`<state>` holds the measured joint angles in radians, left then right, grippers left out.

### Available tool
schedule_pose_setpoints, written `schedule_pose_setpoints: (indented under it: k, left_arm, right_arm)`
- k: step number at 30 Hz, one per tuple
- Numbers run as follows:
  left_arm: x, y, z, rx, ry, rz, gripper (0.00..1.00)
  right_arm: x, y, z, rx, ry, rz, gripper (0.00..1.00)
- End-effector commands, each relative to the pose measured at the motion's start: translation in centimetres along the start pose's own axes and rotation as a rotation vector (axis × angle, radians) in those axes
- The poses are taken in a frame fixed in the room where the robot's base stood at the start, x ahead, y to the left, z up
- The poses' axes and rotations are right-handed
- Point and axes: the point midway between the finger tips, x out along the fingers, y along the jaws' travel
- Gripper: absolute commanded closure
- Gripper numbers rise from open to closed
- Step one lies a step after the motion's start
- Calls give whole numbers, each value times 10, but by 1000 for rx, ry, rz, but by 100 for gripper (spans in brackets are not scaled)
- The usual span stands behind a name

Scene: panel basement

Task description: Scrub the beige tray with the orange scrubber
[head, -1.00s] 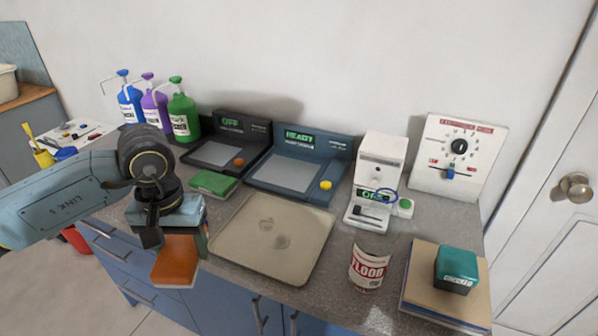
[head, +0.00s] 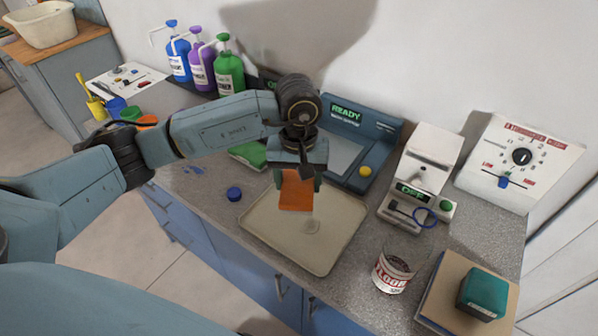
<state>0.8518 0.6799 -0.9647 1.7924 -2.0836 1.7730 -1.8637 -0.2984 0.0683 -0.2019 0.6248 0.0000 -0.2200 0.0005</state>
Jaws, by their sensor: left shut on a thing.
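The beige tray (head: 270,237) lies flat on the grey counter, with a greyish smudge showing on its surface near the middle. My left gripper (head: 297,178) is shut on the orange scrubber (head: 296,193) and holds it over the back part of the tray. The scrubber hangs below the fingers; I cannot tell whether it touches the tray. The gripper and scrubber hide part of the tray's far side. My right gripper is not in view.
A FLOOR can (head: 393,271) stands to the right, near a board with a teal box (head: 482,293). Pump bottles (head: 229,72) and devices line the wall.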

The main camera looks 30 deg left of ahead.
Motion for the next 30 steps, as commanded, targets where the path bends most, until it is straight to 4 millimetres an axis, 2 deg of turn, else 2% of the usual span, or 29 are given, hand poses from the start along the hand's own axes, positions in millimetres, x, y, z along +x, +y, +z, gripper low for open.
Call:
schedule_pose_setpoints:
  k: [16,30]
  left_arm:
    - [52,0,0,2,0,0,60]
    - [57,0,0,4,1,0,60]
  right_arm:
    - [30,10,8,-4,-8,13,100]
    - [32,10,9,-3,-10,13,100]
